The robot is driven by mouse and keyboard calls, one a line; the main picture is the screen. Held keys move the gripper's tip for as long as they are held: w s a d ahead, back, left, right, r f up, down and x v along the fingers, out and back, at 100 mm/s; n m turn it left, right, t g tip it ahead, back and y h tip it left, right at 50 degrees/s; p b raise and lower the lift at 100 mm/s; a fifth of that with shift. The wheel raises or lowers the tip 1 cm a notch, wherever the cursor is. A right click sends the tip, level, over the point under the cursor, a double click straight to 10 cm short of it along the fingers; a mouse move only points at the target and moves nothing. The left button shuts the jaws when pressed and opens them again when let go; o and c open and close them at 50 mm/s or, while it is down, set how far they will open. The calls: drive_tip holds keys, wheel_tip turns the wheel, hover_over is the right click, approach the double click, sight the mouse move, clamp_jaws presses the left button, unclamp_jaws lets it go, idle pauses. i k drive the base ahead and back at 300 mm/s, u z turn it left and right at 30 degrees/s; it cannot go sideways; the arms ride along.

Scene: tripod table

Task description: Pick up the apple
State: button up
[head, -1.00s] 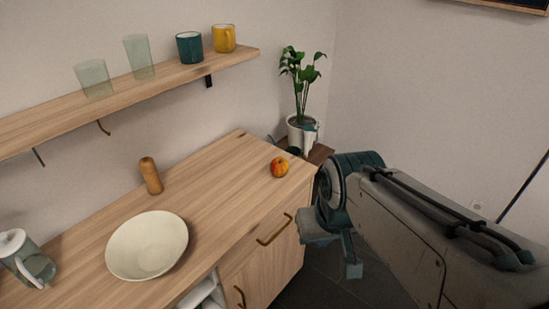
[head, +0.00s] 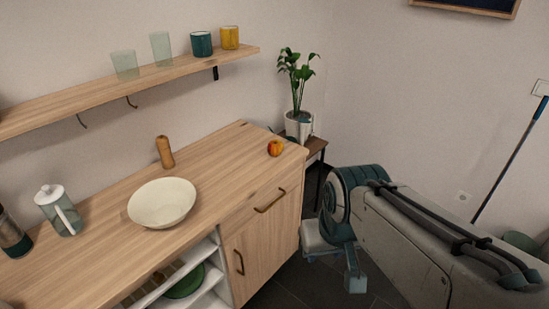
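The apple (head: 275,148), red and yellow, sits on the wooden counter top (head: 215,157) near its far right end. Nothing touches it. My gripper (head: 334,268) is to the right of the cabinet and nearer to me, lower in the picture than the apple and well apart from it. Its two fingers look spread, with nothing seen between them. My arm hides part of the gripper.
A cream bowl (head: 162,204), a wooden mill (head: 165,152) and a glass press (head: 58,211) stand farther left on the counter. A shelf (head: 190,70) with cups hangs above. A potted plant (head: 298,122) stands on a small table behind the apple. Floor shows right of the cabinet.

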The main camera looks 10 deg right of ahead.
sight(276, 146)
drive_tip(key=u, duration=0.1)
drive_tip(key=k, duration=0.4)
drive_tip(key=z, duration=1.1)
drive_tip(key=i, duration=1.45)
drive_tip(key=u, duration=0.3)
drive_tip(key=i, duration=0.9)
drive_tip(key=u, duration=1.15)
drive_tip(key=i, duration=0.4)
drive_tip(key=u, duration=0.35)
